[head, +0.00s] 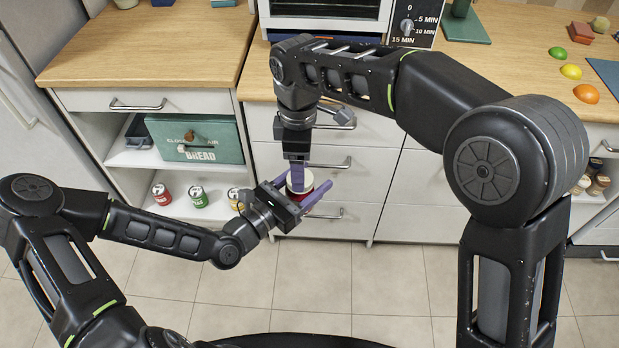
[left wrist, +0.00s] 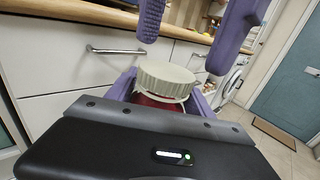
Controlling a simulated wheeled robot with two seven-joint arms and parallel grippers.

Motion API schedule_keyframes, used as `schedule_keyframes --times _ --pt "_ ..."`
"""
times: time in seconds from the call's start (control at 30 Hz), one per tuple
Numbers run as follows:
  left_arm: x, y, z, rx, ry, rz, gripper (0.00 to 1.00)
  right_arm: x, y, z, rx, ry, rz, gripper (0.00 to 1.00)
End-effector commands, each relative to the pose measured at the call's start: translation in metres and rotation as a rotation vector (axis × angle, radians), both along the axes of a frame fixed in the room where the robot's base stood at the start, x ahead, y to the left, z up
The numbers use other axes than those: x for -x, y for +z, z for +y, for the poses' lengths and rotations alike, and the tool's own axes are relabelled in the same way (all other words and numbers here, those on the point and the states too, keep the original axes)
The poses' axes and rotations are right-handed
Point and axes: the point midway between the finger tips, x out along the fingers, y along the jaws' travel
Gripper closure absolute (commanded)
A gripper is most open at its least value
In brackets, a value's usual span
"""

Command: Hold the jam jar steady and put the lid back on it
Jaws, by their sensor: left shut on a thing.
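The jam jar (head: 293,197), dark red with a cream lid (head: 306,177) on top, is held in the air in front of the drawers. My left gripper (head: 307,182) is shut on it, with a purple finger on each side. In the left wrist view, the ribbed lid (left wrist: 167,80) sits over the mouth of the red jar (left wrist: 158,101); whether it is fully seated cannot be told. My right gripper (head: 297,180) points down from above. Its two fingers (left wrist: 194,38) are spread apart above the lid, with nothing between them.
A wooden counter (head: 150,40) with white drawers (head: 410,195) stands behind. A green bread box (head: 195,140) and several cans (head: 198,196) are on the left shelves. Coloured fruit (head: 586,93) lies on the right counter. The tiled floor (head: 400,290) is clear.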

Motion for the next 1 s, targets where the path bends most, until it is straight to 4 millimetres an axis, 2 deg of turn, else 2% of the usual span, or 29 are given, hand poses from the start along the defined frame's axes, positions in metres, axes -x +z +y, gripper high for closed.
schedule_keyframes --times 0.2,0.57,1.0 --pt "0.000 0.001 0.000 0.001 0.000 -0.002 1.00 0.000 -0.024 0.000 0.000 0.000 0.001 0.31" --pt "0.000 0.001 0.000 0.001 0.000 -0.002 1.00 0.000 -0.029 0.000 0.000 0.000 -0.001 0.31" --pt "0.000 0.001 0.000 0.001 0.000 -0.002 1.00 0.000 -0.029 0.000 0.000 0.000 -0.001 0.67"
